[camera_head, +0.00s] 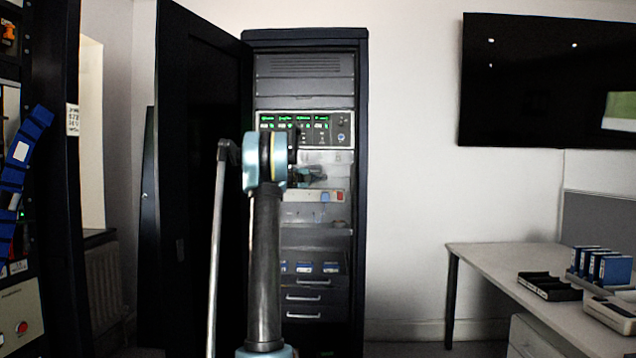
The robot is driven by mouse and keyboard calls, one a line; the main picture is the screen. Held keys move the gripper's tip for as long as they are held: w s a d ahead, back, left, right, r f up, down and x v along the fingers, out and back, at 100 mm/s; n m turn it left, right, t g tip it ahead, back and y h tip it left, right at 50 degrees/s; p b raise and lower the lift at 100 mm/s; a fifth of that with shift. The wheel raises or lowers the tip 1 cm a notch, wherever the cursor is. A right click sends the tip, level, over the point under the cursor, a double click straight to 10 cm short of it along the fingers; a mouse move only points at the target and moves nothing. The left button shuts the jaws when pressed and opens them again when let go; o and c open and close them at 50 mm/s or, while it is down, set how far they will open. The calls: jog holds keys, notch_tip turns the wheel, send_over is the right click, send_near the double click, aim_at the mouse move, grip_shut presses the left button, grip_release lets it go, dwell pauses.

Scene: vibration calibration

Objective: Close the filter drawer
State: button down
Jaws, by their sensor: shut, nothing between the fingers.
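The filter drawer (340,283) appears to be the upper drawer low in the dark cabinet. It seems pulled out, with several blue-and-white cartridges (331,267) showing above its front and a pale handle (303,297). My arm hides its left part. My arm rises in front of the cabinet, and its wrist is level with the lit panel. A small dark and teal shape right of the wrist appears to be my gripper (316,173). It looks shut and empty, above and apart from the drawer. Its fingertips are too small to make out clearly.
A second drawer handle (303,316) is just below. The open cabinet door (200,200) stands left. A lit instrument panel (340,138) is above. A desk (480,258) with a black tray (549,286) and blue binders is right. A dark rack (55,200) is far left.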

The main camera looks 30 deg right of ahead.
jog(key=shift+w+d+r, duration=0.1)
jog(key=shift+w+r, duration=0.1)
dwell(0.3)
jog(key=shift+s, duration=0.1)
jog(key=s+v, duration=0.3)
jog(key=v, duration=1)
jog(key=shift+d+f, duration=0.15)
jog(key=shift+d, duration=0.2)
